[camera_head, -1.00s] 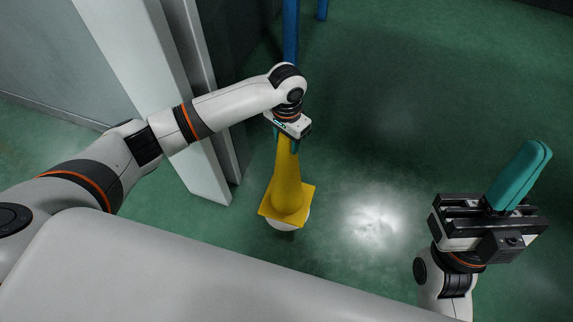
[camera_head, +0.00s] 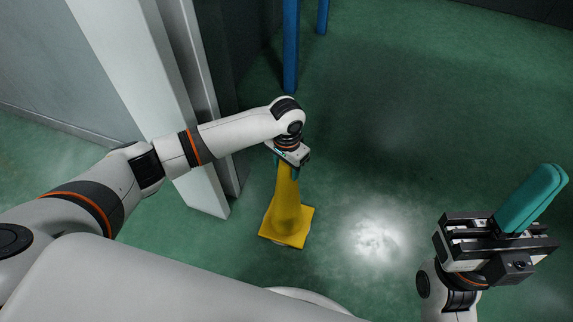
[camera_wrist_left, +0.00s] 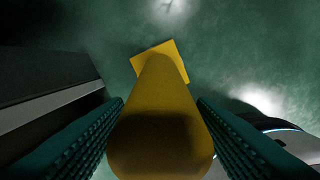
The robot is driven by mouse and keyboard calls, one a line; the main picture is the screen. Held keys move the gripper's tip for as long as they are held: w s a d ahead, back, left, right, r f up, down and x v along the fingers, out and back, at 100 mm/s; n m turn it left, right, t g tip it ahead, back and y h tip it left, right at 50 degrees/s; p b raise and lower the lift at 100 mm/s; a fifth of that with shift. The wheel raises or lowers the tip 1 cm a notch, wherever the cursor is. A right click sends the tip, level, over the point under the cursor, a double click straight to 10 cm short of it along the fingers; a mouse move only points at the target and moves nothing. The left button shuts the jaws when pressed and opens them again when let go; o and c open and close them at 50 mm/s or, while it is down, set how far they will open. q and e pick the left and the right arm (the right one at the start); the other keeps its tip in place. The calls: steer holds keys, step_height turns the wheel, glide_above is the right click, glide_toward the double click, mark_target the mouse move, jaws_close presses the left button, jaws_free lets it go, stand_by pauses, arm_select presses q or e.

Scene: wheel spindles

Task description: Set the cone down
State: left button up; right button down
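The yellow cone (camera_head: 286,208) stands upright below my left gripper (camera_head: 290,166), with its square base towards the green floor. I cannot tell for sure whether the base touches the floor. In the left wrist view the cone (camera_wrist_left: 160,110) runs between the two ribbed teal fingers, which lie close on both sides of its upper part. My left gripper is shut on it, and its top is hidden by the gripper in the head view. My right gripper (camera_head: 548,180) is at the right, away from the cone, with its teal fingers together and empty.
A white pillar (camera_head: 150,90) stands to the left of the cone, behind my left arm. Blue posts (camera_head: 290,50) rise at the back. The green floor (camera_head: 400,120) is clear to the right of the cone.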

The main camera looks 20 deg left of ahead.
arm_select(q)
steer(key=shift+o, duration=1.4)
steer(key=shift+r, duration=0.15)
